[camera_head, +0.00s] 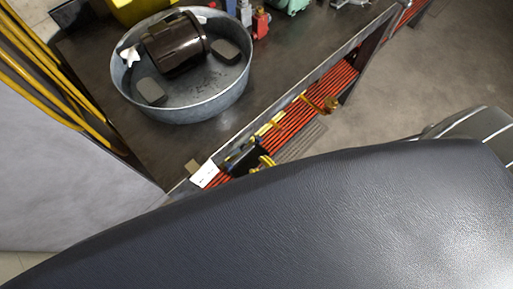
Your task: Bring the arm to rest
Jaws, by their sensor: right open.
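No gripper fingers can be made out in the head view. A dark brown cylindrical motor (174,45) lies on its side in a round grey metal basin (185,112) on the dark workbench (150,150). Two dark grey flat blocks, one at the lower left (151,92) and one at the right (226,51), are in the basin with it. A small white piece (130,55) is at the basin's left side. A large smooth dark surface fills the bottom of the view and hides what is behind it.
A yellow container (136,10), red bottle-like items (261,22) and a teal object (291,5) stand at the bench's back. Yellow pipes (50,85) run along the left. An orange-red slatted shelf (285,122) shows below the bench edge. Open floor (440,60) lies at right.

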